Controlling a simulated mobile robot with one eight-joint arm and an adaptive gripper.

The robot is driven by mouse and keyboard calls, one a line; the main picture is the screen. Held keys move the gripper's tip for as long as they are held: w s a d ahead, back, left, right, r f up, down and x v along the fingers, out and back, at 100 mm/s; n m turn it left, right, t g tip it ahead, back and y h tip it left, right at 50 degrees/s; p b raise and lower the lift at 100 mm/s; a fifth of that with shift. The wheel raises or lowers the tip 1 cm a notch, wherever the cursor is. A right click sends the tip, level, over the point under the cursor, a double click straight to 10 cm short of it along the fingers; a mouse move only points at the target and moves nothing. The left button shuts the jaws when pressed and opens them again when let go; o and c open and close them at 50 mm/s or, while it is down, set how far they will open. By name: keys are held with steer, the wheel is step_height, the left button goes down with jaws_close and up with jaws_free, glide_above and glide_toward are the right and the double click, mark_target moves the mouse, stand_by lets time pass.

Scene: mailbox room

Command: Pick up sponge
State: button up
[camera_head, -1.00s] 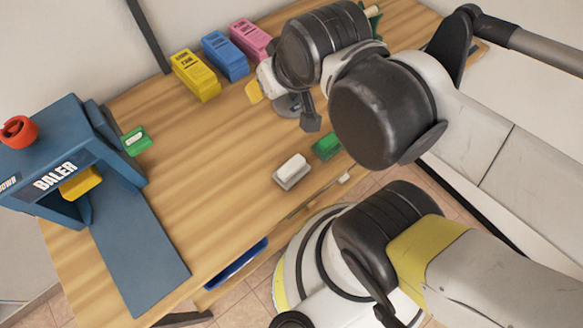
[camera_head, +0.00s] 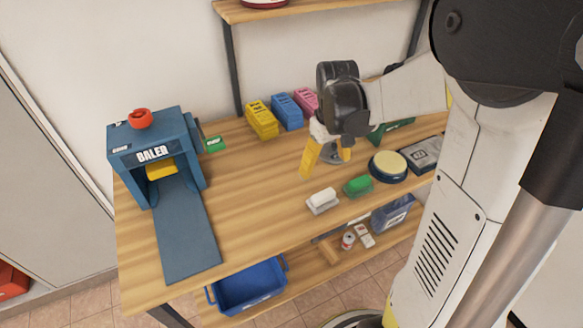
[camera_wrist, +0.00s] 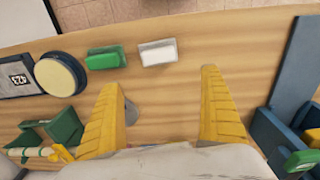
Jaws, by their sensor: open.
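No object is clearly marked as the sponge. A round pale-yellow pad in a dark dish (camera_head: 388,166) sits on the table's right side; it also shows at left in the wrist view (camera_wrist: 60,75). A white block on a grey base (camera_head: 322,200) and a green block on a green base (camera_head: 358,186) lie near the front edge; the wrist view shows the white block (camera_wrist: 158,52) and green block (camera_wrist: 106,58). My gripper (camera_head: 327,167) is open and empty above the table, behind these blocks. In the wrist view its yellow fingers (camera_wrist: 162,82) are spread wide, apart from the blocks.
A blue baler (camera_head: 155,150) stands at left with its ramp. Yellow (camera_head: 262,120), blue (camera_head: 287,111) and pink (camera_head: 306,101) boxes stand at the back. A grey round object (camera_wrist: 131,112) is partly behind one finger. The table's middle is clear.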

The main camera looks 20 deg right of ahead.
steer(key=b, duration=0.2)
glide_above(324, 194)
steer(key=f, duration=0.6)
steer(key=shift+w+f, duration=0.1)
steer(key=shift+w, duration=0.15)
steer(key=f+b, duration=0.2)
steer(key=f, duration=0.4)
steer(key=shift+s+b, duration=0.2)
steer(key=shift+b, duration=0.2)
steer(key=shift+r, duration=0.1)
steer(key=c, duration=1.3)
